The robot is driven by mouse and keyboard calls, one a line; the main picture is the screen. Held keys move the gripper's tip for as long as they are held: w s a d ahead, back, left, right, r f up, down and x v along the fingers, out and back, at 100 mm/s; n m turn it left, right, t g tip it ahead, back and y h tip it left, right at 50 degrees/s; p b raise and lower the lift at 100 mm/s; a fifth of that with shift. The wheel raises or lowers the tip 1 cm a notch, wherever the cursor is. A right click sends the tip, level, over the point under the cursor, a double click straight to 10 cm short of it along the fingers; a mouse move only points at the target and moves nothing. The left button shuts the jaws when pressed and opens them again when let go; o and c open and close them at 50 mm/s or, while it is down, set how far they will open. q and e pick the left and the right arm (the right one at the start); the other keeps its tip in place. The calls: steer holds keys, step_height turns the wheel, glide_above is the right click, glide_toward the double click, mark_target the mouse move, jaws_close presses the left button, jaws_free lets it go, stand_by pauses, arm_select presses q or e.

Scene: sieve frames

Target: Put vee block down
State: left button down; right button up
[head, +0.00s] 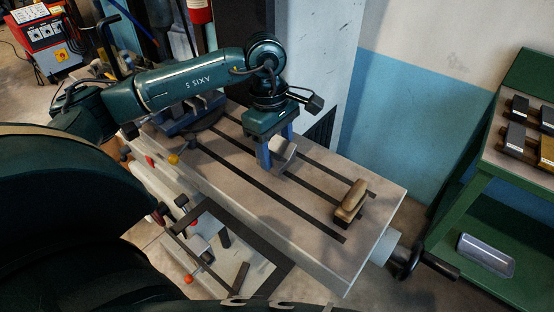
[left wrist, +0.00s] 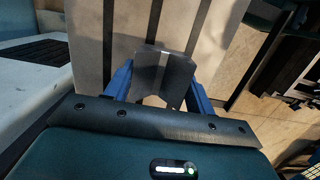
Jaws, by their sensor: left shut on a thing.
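My left gripper (head: 277,152) reaches down over the slotted machine table (head: 235,165). Its blue fingers are shut on the grey vee block (head: 285,153). In the left wrist view the vee block (left wrist: 160,66) sits between the two fingers, its notch facing the gripper body. The block is at or just above the table top, near the dark slots; I cannot tell whether it touches. The fingers hide part of it in the head view. My right gripper is not in view.
A wooden-backed brush (head: 351,200) lies on the table towards its right end. A vise (head: 188,115) stands on the left part of the table. A handwheel (head: 408,260) sticks out at the right end. A green rack (head: 480,165) with several blocks stands further right. The table between block and brush is clear.

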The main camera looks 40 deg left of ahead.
mark_target(275, 155)
arm_select(q)
steer(key=shift+f+p, duration=0.3)
steer(key=shift+f, duration=1.55)
steer(key=shift+f, duration=0.2)
steer(key=c, duration=0.5)
jaws_free()
steer(key=shift+r, duration=0.1)
steer(key=r, duration=0.4)
steer(key=a+r+b, duration=0.1)
steer(key=r, duration=0.7)
steer(key=shift+a+b, duration=0.2)
steer(key=shift+b, duration=0.2)
